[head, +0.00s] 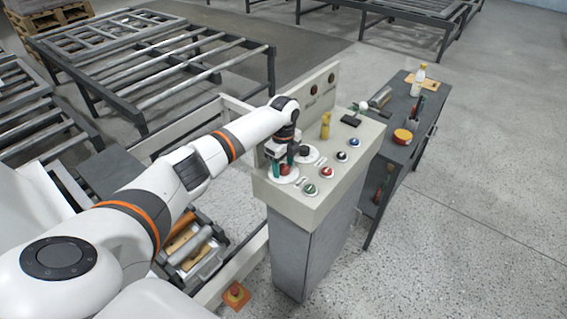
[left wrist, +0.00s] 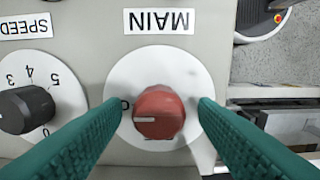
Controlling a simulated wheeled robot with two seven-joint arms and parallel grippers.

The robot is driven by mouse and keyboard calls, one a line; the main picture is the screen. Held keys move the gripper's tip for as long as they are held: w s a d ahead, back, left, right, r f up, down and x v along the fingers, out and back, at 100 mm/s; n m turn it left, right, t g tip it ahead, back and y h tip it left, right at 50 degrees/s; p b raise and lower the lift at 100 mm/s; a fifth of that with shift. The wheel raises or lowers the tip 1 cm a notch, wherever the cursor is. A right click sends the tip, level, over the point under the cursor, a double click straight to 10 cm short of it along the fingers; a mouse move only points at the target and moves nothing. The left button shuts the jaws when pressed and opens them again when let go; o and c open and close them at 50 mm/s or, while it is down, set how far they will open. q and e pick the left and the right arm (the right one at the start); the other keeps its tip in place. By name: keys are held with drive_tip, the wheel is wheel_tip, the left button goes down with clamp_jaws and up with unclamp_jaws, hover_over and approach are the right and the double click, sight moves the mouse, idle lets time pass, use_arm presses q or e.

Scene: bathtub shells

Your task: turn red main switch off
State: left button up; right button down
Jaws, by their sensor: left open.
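The red main switch (left wrist: 158,112) is a round red knob on a white disc below a MAIN label (left wrist: 159,21) in the left wrist view. Its white mark points left toward a "0" on the disc, partly hidden by a finger. In the head view the red knob (head: 285,170) sits at the left front of the control panel. My left gripper (head: 287,159) is right over it. In the left wrist view the two green fingers of the left gripper (left wrist: 166,105) are open, one on each side of the knob, with gaps visible. My right gripper is not in view.
A black speed knob (left wrist: 25,110) is beside the main switch. Several coloured buttons (head: 326,172) and a yellow object (head: 325,125) are on the panel (head: 345,185). A dark side table (head: 408,110) with a bottle (head: 418,78) stands right. Metal racks (head: 150,60) stand behind.

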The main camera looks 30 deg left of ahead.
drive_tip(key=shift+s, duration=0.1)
use_arm(q)
drive_tip(key=shift+c, duration=0.7)
drive_tip(key=c, duration=0.8)
drive_tip(key=shift+c, duration=0.2)
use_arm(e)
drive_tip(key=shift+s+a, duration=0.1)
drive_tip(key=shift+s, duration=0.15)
